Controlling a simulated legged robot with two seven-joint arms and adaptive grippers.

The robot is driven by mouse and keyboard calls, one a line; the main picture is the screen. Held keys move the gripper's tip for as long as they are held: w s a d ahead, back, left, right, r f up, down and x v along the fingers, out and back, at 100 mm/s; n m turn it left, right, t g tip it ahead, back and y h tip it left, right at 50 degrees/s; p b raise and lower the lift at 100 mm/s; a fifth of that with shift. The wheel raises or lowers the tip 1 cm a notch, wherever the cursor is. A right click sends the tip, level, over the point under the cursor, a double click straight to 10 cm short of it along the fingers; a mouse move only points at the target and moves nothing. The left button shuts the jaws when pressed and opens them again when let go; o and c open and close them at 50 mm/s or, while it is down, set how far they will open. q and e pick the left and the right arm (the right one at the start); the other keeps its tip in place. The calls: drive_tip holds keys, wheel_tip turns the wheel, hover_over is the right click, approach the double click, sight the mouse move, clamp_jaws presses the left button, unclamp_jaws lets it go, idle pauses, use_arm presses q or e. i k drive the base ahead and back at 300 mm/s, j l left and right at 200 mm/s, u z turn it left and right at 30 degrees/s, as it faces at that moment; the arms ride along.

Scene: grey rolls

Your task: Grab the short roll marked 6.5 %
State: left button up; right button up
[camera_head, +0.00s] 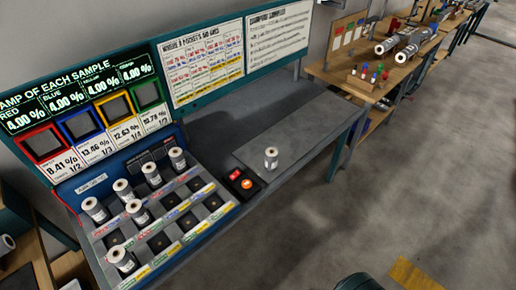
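Several short grey-white rolls stand in a slotted tray (190,245) on the bench at left. Four-slot rows hold one roll at the back (178,160), others further left (152,175) and (123,191), a left one (96,211), a middle one (138,213) and a front one (122,261). A lone roll (271,159) stands upright on a grey mat (310,130) right of the tray. Their small markings are too small to read, so I cannot tell which is marked 6.5 %. Neither gripper is clearly in view.
A small black box with red and orange buttons (242,184) sits between tray and lone roll. A sample panel (85,120) with coloured frames rises behind the tray. A wooden bench (340,72) holds large cylinders (398,46). The floor at right is mostly clear.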

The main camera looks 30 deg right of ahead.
sight(271, 160)
drive_tip(key=i+l, duration=0.1)
drive_tip(key=l, duration=0.3)
drive_tip(key=i+l, duration=0.1)
drive_tip(key=l, duration=0.3)
drive_tip(key=i+l, duration=0.1)
drive_tip(key=l, duration=0.75)
drive_tip(key=i+l, duration=0.15)
drive_tip(key=l, duration=0.25)
